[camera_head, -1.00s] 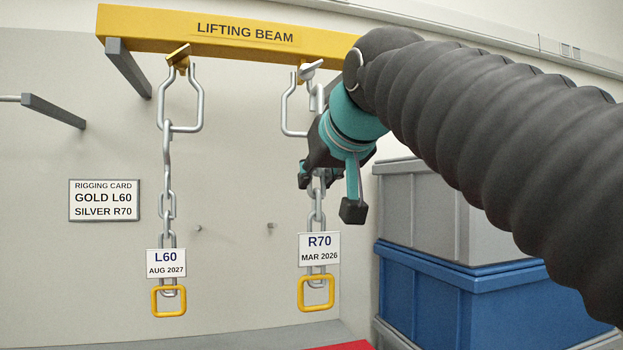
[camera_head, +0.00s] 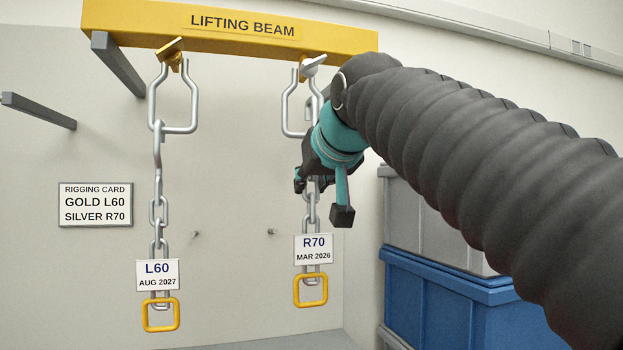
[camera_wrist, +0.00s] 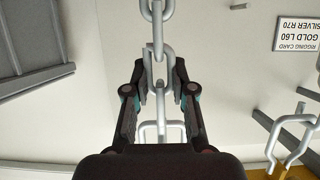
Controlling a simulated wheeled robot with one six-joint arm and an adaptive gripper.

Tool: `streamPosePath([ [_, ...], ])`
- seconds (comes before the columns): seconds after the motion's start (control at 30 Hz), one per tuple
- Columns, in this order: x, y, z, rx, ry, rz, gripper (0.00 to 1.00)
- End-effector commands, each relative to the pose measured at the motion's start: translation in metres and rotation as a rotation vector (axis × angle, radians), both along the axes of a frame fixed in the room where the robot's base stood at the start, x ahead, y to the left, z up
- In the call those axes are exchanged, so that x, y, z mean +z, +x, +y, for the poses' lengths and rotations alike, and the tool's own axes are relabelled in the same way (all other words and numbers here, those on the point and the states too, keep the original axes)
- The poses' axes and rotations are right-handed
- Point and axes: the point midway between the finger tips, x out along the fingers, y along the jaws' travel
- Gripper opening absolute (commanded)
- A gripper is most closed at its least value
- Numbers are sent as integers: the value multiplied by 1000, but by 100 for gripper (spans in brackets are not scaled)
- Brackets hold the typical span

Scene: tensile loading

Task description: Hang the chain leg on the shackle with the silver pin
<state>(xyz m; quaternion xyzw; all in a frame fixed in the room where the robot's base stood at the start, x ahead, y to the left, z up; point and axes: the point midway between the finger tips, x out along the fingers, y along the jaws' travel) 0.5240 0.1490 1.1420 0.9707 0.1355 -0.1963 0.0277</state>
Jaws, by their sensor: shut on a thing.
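The shackle (camera_head: 285,108) with the silver pin (camera_head: 313,63) hangs under the right part of the lifting beam (camera_head: 245,27). Its right side is partly behind my arm. The chain leg (camera_head: 311,212) hangs below my gripper, with a tag (camera_head: 313,249) reading R70, MAR 2026, and a yellow end ring (camera_head: 311,291). My gripper (camera_wrist: 158,78) is shut on an upper link of this chain, close below the shackle. In the wrist view, the held link (camera_wrist: 159,62) lies between the fingertips. Whether the top link sits in the shackle is hidden.
A second shackle (camera_head: 194,100) with a gold pin (camera_head: 170,50) bears the L60 chain (camera_head: 157,180) at left. A rigging card (camera_head: 95,205) reads GOLD L60, SILVER R70. Grey bars jut out at left. Stacked grey and blue crates (camera_head: 450,305) stand at right.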

Motion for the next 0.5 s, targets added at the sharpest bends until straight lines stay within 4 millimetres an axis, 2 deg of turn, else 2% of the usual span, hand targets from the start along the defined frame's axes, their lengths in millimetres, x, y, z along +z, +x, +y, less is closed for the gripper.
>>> streamPosePath([
  [0.5, 3, 29, 9, 1, 2, -5, 0],
])
